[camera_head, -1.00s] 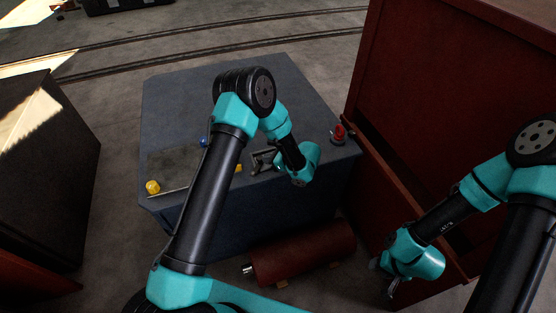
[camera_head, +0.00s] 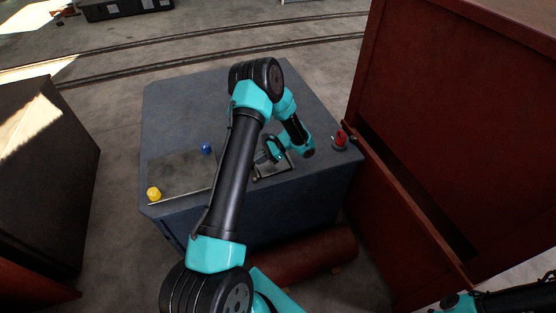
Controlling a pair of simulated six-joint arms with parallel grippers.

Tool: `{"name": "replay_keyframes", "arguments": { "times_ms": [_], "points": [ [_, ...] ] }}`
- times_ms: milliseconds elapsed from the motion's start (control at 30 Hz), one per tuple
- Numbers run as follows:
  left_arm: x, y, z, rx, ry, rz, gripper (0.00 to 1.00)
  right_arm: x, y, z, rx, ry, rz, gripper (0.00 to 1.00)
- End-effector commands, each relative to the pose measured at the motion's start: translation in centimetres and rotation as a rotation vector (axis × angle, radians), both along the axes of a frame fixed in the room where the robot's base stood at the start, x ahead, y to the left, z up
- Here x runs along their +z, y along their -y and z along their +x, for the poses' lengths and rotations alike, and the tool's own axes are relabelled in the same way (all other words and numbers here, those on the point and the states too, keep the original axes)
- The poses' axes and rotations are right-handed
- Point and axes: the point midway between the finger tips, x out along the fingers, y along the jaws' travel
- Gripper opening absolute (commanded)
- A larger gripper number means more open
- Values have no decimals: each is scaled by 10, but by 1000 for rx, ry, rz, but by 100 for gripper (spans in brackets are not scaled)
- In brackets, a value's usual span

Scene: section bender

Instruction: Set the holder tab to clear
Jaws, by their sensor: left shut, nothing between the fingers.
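A blue-grey machine cabinet (camera_head: 300,85) stands in the middle, with a dark panel (camera_head: 178,172) let into its top. A yellow knob (camera_head: 153,194) sits at the panel's front left corner and a blue knob (camera_head: 206,148) at its back right. A dark framed part (camera_head: 274,172) lies right of my left forearm. My left gripper (camera_head: 262,157) is shut and empty over this part; I cannot tell whether it touches. I cannot make out which part is the holder tab. My right gripper is outside the picture; only some of its arm shows at the lower right.
A red knob (camera_head: 340,138) stands on the cabinet's right end. A tall dark red cabinet (camera_head: 455,120) rises close on the right. A red cylinder (camera_head: 315,257) lies on the floor in front. A dark box (camera_head: 45,170) stands at left. The cabinet's back top is clear.

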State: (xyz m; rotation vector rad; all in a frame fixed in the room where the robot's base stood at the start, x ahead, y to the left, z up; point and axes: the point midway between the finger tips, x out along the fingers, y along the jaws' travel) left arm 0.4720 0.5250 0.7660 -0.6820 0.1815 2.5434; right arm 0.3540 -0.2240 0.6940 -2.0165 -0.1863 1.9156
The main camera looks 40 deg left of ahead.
Motion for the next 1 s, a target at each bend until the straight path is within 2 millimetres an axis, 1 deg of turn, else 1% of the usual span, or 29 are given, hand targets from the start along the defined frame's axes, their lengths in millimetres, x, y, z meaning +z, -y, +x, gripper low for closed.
{"name": "replay_keyframes", "arguments": {
  "times_ms": [33, 133, 400, 1000],
  "points": [
    [-1, -5, -3, 42, 1, 1, 0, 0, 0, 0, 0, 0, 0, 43],
    [0, -10, -7, 109, 0, 1, 0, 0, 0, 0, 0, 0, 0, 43],
    [0, -15, -11, 102, -1, -1, 0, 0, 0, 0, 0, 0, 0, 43],
    [0, -16, -11, 100, -1, 0, 0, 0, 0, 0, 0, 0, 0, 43]
  ]
}}
